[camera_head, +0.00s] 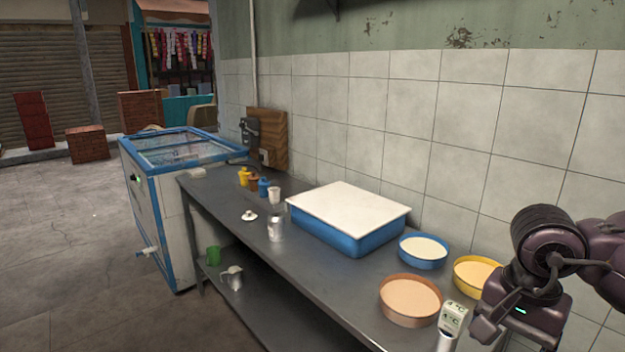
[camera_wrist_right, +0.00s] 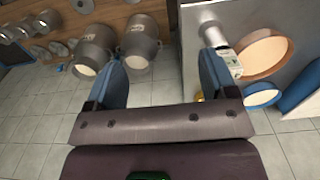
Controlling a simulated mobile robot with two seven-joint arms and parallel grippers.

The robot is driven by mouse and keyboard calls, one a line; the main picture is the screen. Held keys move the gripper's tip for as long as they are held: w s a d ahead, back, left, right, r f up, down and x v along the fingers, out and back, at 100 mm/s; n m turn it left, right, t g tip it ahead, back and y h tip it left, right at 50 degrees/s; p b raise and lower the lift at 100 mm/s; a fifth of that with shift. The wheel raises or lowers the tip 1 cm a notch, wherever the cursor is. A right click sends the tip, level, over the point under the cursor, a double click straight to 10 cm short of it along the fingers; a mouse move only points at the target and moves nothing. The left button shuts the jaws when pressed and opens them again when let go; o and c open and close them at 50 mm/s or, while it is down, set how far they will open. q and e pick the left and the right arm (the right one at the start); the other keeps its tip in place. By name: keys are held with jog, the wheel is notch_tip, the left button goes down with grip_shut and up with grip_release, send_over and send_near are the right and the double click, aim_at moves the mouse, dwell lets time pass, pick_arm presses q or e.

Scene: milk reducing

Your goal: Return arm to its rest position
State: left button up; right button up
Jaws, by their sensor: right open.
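My right arm comes in from the right edge of the head view, over the near right end of the metal table (camera_head: 316,272). My right gripper (camera_head: 485,330) is open beside a white device (camera_head: 453,318) whose display reads about 4 °C. In the right wrist view, the blue-padded fingers of my gripper (camera_wrist_right: 163,75) stand wide apart with nothing between them. The white device also shows there (camera_wrist_right: 229,62), just beyond the finger on the right; I cannot tell whether they touch. My left gripper is not in view.
An orange-rimmed bowl (camera_head: 410,314), a blue bowl (camera_head: 423,265), a yellow bowl (camera_head: 474,289) and a large blue tray (camera_head: 340,240) stand on the table. A tiled wall (camera_head: 450,130) runs behind. Metal milk cans (camera_wrist_right: 139,38) stand on the floor side in the wrist view.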

jog(key=s+a+f+m+g+y, duration=0.1)
jog(key=s+a+f+m+y, duration=0.15)
jog(key=a+m+y, duration=0.5)
jog(key=s+a+f+m+g+y, duration=0.1)
jog(key=s+a+m+y, duration=0.3)
jog(key=a+y, duration=0.55)
jog(key=w+d+f+m+t+h, duration=0.2)
jog(key=d+f+m+t+h, duration=0.15)
jog(key=m+t, duration=0.55)
jog(key=w+d+f+m+t+h, duration=0.2)
jog(key=d+f+m+t, duration=0.15)
jog(key=m, duration=1.05)
jog(key=w+d+f+m+t+h, duration=0.25)
jog(key=f+m+t, duration=0.35)
jog(key=m, duration=0.5)
jog(key=s+d+f+m+g+h, duration=0.2)
jog(key=s+d+f+m+h, duration=0.2)
jog(key=s+f+m, duration=0.3)
jog(key=s+d+f+m+g+h, duration=0.3)
jog(key=s+d+f+m+h, duration=0.1)
jog(key=f+m, duration=0.4)
notch_tip(320, 180, down, 2)
jog(key=s+h, duration=0.1)
jog(key=s, duration=0.1)
jog(key=shift+s+f+m, duration=0.25)
jog(key=shift+s+m, duration=0.1)
jog(key=shift+s, duration=0.05)
